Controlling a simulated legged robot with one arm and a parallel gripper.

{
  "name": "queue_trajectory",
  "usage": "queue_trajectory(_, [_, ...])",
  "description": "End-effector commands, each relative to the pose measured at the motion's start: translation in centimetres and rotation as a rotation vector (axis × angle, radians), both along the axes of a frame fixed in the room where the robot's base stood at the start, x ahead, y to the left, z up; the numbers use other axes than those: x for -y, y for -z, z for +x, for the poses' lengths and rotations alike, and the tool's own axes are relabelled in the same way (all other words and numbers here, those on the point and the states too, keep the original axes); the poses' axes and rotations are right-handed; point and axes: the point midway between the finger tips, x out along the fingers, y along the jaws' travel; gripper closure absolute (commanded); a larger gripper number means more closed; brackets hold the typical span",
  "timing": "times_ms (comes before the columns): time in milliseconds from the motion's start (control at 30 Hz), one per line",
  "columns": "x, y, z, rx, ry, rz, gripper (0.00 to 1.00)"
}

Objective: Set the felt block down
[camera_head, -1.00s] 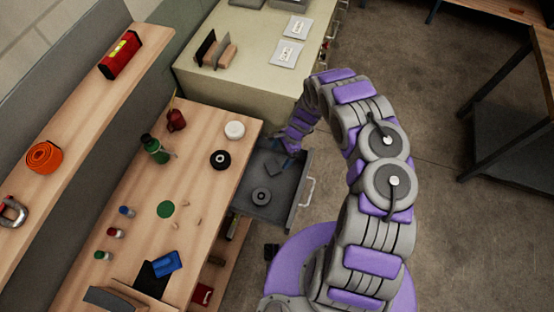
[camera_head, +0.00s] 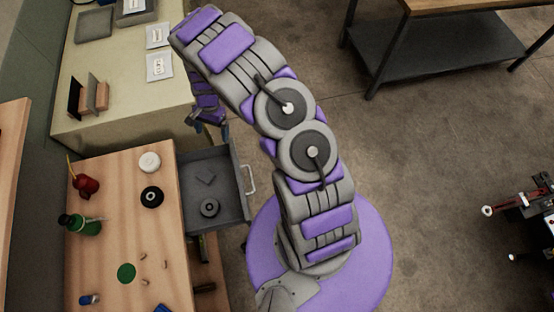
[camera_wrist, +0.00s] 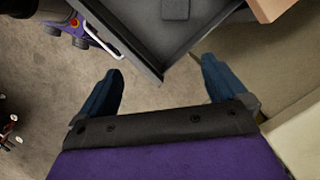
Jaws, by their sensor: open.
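A small dark grey block (camera_head: 205,179), which looks like the felt block, lies on the floor of the open grey drawer (camera_head: 232,206). It also shows at the top edge of the wrist view (camera_wrist: 175,9), partly cut off. My gripper (camera_head: 212,128) is by the drawer's far edge, apart from the block. In the wrist view my gripper (camera_wrist: 163,72) has its two blue fingers spread wide with nothing between them. The drawer's corner lies just beyond the fingertips.
A dark ring-shaped roll (camera_head: 209,207) lies in the drawer near the block. The wooden bench (camera_head: 110,200) to the left holds a white roll (camera_head: 149,162), a black roll (camera_head: 152,196) and bottles. A pale cabinet (camera_head: 120,110) stands behind.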

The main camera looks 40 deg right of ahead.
Motion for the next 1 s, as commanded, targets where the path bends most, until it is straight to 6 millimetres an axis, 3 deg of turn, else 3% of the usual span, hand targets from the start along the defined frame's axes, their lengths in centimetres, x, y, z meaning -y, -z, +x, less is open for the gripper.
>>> queue_trajectory(33, [0.7,-2.3,-0.2,0.014,-0.026,-0.014,0.01])
queue_trajectory(200, [2.3,-8.6,-2.0,0.032,-0.118,-0.045,0.01])
queue_trajectory(500, [3.7,-18.7,-7.4,0.057,-0.278,-0.07,0.01])
queue_trajectory(800, [3.7,-26.5,-15.1,0.08,-0.457,-0.067,0.01])
queue_trajectory(1000, [3.6,-30.2,-21.1,0.095,-0.593,-0.059,0.01])
